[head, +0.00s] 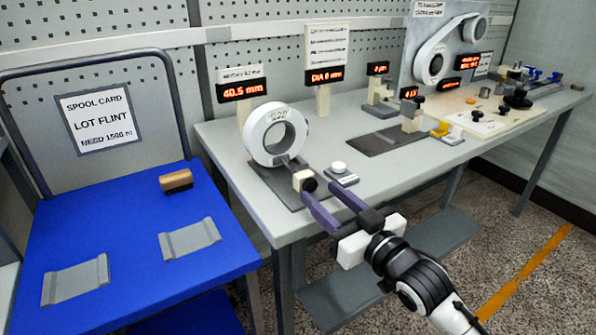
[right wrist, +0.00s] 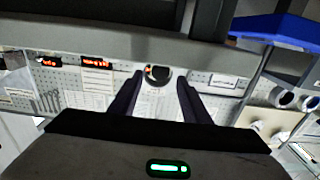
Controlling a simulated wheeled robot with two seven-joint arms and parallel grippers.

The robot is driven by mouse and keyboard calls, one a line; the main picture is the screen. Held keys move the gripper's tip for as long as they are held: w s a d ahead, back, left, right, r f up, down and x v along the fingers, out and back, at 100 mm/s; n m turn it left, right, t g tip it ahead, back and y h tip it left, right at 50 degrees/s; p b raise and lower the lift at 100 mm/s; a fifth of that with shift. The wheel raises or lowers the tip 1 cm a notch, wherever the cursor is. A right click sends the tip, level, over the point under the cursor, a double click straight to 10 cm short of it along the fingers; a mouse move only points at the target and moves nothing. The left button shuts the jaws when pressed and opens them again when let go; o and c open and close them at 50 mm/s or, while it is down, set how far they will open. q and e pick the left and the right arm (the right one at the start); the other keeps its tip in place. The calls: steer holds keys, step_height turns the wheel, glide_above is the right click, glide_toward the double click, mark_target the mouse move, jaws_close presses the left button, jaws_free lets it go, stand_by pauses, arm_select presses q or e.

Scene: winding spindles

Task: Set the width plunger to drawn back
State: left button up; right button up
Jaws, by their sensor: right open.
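What looks like the width plunger is a dark round knob (head: 310,186) on a small cream block (head: 299,178). It stands at the front of a white ring gauge (head: 259,133) below a 40.5 mm display (head: 241,91). My right gripper (head: 320,192) is open and empty, its purple fingers pointing at the knob from the table's front edge. In the right wrist view a dark round end (right wrist: 157,74), likely the knob, shows between the two fingertips. I cannot tell whether a finger touches it. My left gripper is not in view.
A small box with a white button (head: 339,168) sits close right of the knob. A blue cart (head: 130,235) with a brown-and-black piece (head: 176,181) stands left. More gauges and a belt unit (head: 436,59) fill the bench's far end.

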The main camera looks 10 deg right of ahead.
mark_target(300, 185)
steer(key=x, duration=0.8)
steer(key=shift+b, duration=0.3)
steer(key=shift+w+a, duration=0.25)
steer(key=shift+w, duration=0.3)
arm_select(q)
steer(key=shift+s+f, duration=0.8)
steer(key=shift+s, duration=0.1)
arm_select(e)
steer(key=shift+w, duration=0.1)
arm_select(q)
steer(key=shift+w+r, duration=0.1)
